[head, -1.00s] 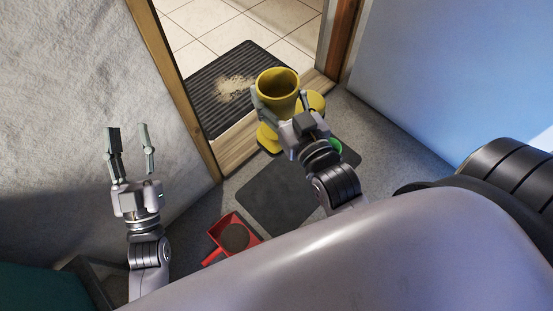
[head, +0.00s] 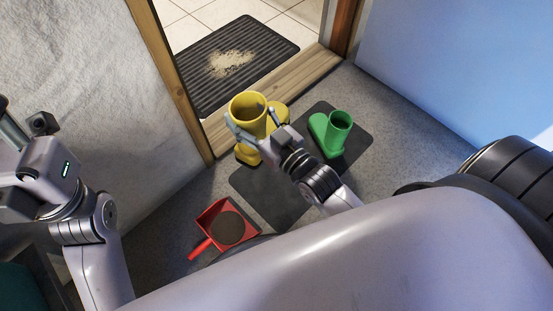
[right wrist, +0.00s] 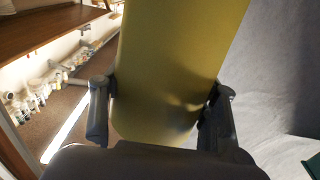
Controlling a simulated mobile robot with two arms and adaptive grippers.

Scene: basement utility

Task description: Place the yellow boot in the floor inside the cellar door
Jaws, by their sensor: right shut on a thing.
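In the head view, my right gripper (head: 252,127) is shut on the upper part of a yellow boot (head: 246,106), whose open top faces up. Yellow foot parts show to its right and below; I cannot tell whether these all belong to one boot, or whether it touches the floor. In the right wrist view, the yellow boot (right wrist: 175,65) fills the space between the fingers. The cellar doorway, with its wooden sill (head: 275,92), is just behind the boot. My left gripper (head: 26,120) is at the left edge, its fingers apart and partly cut off, with nothing seen in it.
A green boot (head: 338,135) stands on a dark mat (head: 275,195) on the grey floor. A red dustpan (head: 211,216) with dark contents lies in front. Beyond the sill, a ribbed black mat (head: 205,95) bears pale debris on light tiles. A rough wall (head: 90,80) stands left.

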